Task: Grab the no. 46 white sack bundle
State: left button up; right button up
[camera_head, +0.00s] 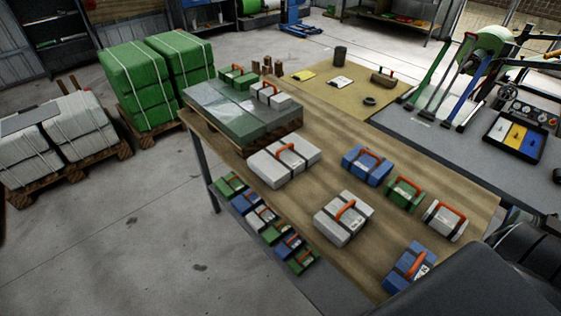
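Several white sack bundles with dark straps and orange handles are in view. A wide one (268,166) lies on the wooden table near its left edge. Another (334,226) lies nearer, at the table's front. A smaller one (436,222) lies at the right, beside a green bundle (401,196). A small one (280,101) sits on the grey-green stack at the table's far left. One more (260,220) is on the lower shelf. Numbers on the labels are too small to read, so I cannot tell which is no. 46. Neither gripper is in view.
Blue bundles lie on the table at the middle (357,171) and front right (397,270). A palletised stack (225,116) fills the table's far left. Green bales (132,68) and white bales (84,125) stand on floor pallets.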

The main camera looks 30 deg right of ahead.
aim_at(277, 164)
jog(key=u, duration=0.95)
jog(key=i, duration=3.2)
jog(key=z, duration=4.5)
